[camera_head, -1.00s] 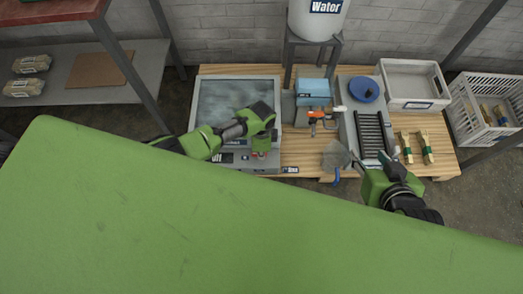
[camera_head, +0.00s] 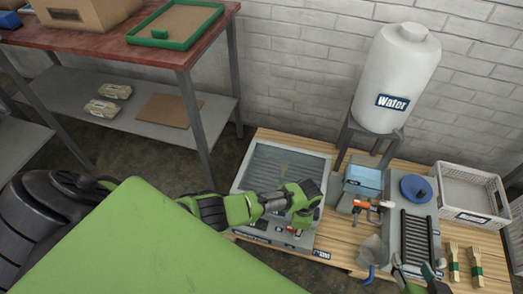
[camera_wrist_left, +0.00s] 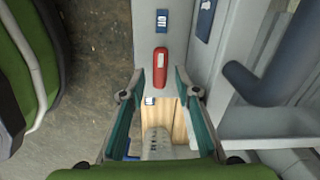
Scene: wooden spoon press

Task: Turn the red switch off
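The red switch (camera_wrist_left: 160,62) shows in the left wrist view on a grey panel, close beyond and between my left gripper's fingertips (camera_wrist_left: 166,80). Those two fingers are apart with a gap between them, and whether they touch the switch cannot be told. A small dark label (camera_wrist_left: 162,19) with white letters is on the same panel. In the head view my left gripper (camera_head: 303,212) is over the front of the grey machine with a glass lid (camera_head: 283,165), and its arm hides part of the panel. My right gripper (camera_head: 413,272) is at the lower right, fingers apart and empty.
A water tank (camera_head: 397,80) stands behind the wooden table (camera_head: 345,249). A red-topped shelf (camera_head: 120,48) is on the left.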

